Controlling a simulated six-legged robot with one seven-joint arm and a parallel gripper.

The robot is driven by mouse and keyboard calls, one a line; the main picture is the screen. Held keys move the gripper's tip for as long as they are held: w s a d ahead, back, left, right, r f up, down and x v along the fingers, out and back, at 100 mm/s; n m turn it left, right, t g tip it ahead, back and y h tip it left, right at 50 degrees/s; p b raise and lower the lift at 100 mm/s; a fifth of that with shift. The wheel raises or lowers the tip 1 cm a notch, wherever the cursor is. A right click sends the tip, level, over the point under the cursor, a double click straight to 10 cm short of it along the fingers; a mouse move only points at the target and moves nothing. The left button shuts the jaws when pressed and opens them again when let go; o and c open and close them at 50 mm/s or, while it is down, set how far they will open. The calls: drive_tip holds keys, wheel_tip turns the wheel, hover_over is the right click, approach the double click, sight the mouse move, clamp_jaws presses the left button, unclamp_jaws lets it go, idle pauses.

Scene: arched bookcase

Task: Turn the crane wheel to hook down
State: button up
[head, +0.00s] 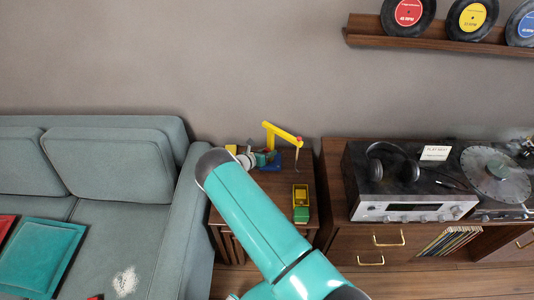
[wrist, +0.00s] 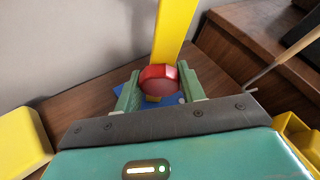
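The toy crane (head: 283,136) stands on a small wooden side table, with a yellow arm, a blue base and a thin line hanging from the arm's end. In the wrist view its yellow mast (wrist: 174,30) rises behind a red round wheel (wrist: 158,79). My gripper (wrist: 159,82) has its two green fingers apart, one on each side of the red wheel. The fingers look very close to the wheel's sides; I cannot tell whether they press on it. In the head view my gripper (head: 258,160) is beside the crane's base, and my arm covers the table's front left.
A yellow and green toy truck (head: 300,203) sits on the side table to the right. A yellow block (wrist: 20,143) is at the left in the wrist view. A grey sofa (head: 120,170) stands left, and a cabinet with a stereo (head: 415,207) right.

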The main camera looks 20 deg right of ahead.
drive_tip(key=c, duration=0.4)
drive_tip(key=shift+m+t+y, duration=0.7)
drive_tip(key=shift+m+t, duration=0.6)
drive_tip(key=shift+m, duration=0.7)
drive_tip(key=shift+a, duration=0.1)
drive_tip(key=o, duration=1)
drive_tip(key=shift+s, duration=0.1)
drive_tip(key=v, duration=1.3)
drive_tip(key=shift+s+a, duration=0.2)
drive_tip(key=shift+a, duration=0.1)
